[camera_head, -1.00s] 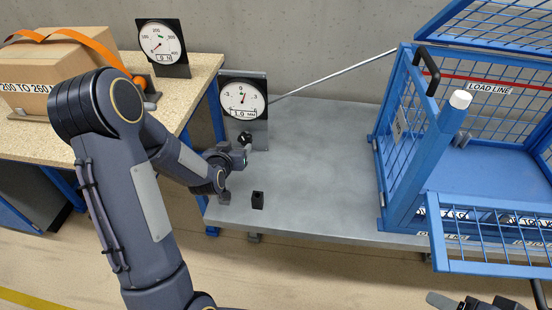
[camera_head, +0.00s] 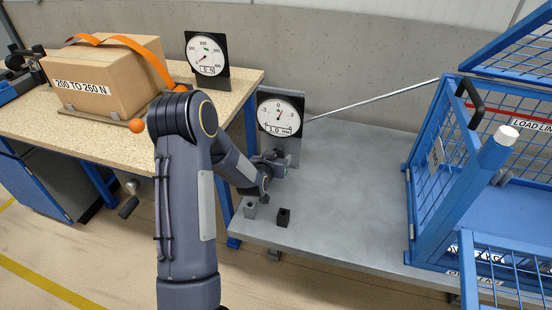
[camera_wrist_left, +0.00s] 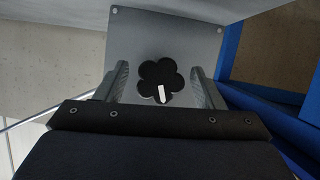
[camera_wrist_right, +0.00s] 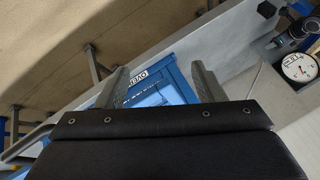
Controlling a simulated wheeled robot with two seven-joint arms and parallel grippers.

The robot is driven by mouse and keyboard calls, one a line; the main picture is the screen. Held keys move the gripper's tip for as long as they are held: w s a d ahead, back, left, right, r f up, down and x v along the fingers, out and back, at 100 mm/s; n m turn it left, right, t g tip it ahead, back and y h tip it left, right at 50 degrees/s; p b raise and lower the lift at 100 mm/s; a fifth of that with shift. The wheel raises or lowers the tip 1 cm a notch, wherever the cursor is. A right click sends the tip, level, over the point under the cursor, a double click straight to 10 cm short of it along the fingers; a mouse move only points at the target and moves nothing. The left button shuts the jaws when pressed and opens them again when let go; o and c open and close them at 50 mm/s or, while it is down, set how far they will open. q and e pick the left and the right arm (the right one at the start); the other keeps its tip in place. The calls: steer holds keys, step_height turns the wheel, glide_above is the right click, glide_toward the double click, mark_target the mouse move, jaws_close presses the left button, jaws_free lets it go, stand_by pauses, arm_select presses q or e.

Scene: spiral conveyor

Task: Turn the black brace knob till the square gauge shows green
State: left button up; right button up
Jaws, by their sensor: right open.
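The square-plated gauge (camera_head: 281,112) stands at the back left of the grey table, with a white dial and a readout that looks like 3.0 mm. A small green mark shows near the top of the dial. The black brace knob (camera_wrist_left: 157,76), lobed with a white mark pointing down, shows in the left wrist view on a grey plate. My left gripper (camera_head: 277,163) is at the knob below the gauge and hides it in the head view. Its fingers stand apart on either side, with visible gaps to the knob. My right gripper (camera_wrist_right: 162,85) is open and empty.
A blue mesh cage (camera_head: 440,180) stands on the right of the grey table (camera_head: 350,180). Small black (camera_head: 284,217) and grey (camera_head: 250,208) blocks sit near the front edge. A second gauge (camera_head: 207,55) and a strapped carton (camera_head: 105,80) are on the wooden bench. A thin rod (camera_head: 370,98) slants behind.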

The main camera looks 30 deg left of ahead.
arm_select(q)
steer(key=c, duration=0.9)
steer(key=shift+c, duration=0.2)
steer(key=shift+d+m+y+b, duration=0.1)
steer(key=shift+m+y+b, duration=0.5)
steer(key=shift+m+b, duration=0.3)
steer(key=shift+m+g+y, duration=0.3)
steer(key=shift+m+y, duration=0.3)
steer(key=shift+m, duration=0.1)
steer(key=shift+m+y, duration=0.5)
steer(key=shift+m, duration=0.3)
steer(key=o, duration=1)
steer(key=shift+c, duration=0.2)
